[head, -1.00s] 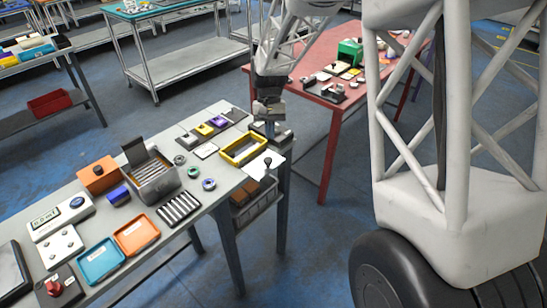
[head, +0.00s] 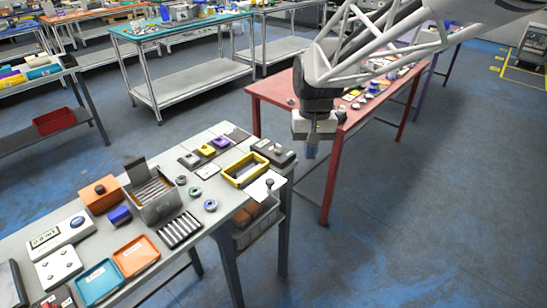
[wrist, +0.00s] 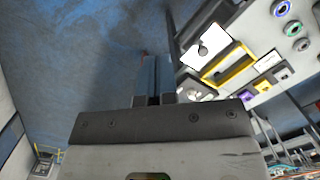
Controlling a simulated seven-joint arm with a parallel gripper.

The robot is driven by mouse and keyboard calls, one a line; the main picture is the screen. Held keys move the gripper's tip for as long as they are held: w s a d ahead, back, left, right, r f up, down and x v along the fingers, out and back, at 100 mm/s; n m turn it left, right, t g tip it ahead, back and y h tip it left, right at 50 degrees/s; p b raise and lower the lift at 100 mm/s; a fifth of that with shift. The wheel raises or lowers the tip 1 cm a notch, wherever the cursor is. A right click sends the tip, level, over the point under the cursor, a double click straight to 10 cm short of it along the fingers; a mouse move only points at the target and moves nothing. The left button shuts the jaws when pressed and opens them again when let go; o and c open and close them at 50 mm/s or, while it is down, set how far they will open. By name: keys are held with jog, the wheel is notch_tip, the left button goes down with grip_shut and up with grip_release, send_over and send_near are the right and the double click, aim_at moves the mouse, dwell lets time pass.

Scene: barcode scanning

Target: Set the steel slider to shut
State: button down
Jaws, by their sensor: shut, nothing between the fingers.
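A row of three small blocks with sliders lies on the grey table's far part: a steel-grey one (head: 190,160), a yellow one (head: 206,150) and a purple one (head: 221,142). I take the steel-grey block as the steel slider; its position is too small to read. It also shows at the right in the wrist view (wrist: 281,74). My gripper (head: 311,152) hangs past the table's right end, above the floor and apart from the blocks. Its fingers in the wrist view (wrist: 156,74) are together and empty.
A yellow tray frame (head: 245,170), a dark grey device (head: 275,152) and a white plate with a black knob (head: 264,188) lie between my gripper and the blocks. A red table (head: 270,92) stands behind. The floor between the tables is clear.

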aim_at(272, 183)
jog(key=shift+s+d+m+t+h, duration=0.75)
jog(key=shift+s+d+t, duration=2.45)
jog(key=shift+s, duration=3.5)
jog(key=w+d+f+m+t+y, duration=0.2)
jog(key=w+f+m+t, duration=0.3)
jog(key=w+f, duration=0.55)
jog(key=a+f+m+t+y, duration=0.3)
jog(key=a+f+m+y, duration=0.1)
jog(key=a+f+y, duration=0.3)
jog(key=shift+w+a+f+y, duration=0.25)
jog(key=shift+w+f+y, duration=0.15)
jog(key=shift+f+y, duration=0.55)
jog(key=shift+w, duration=0.15)
jog(key=shift+x, duration=6.9)
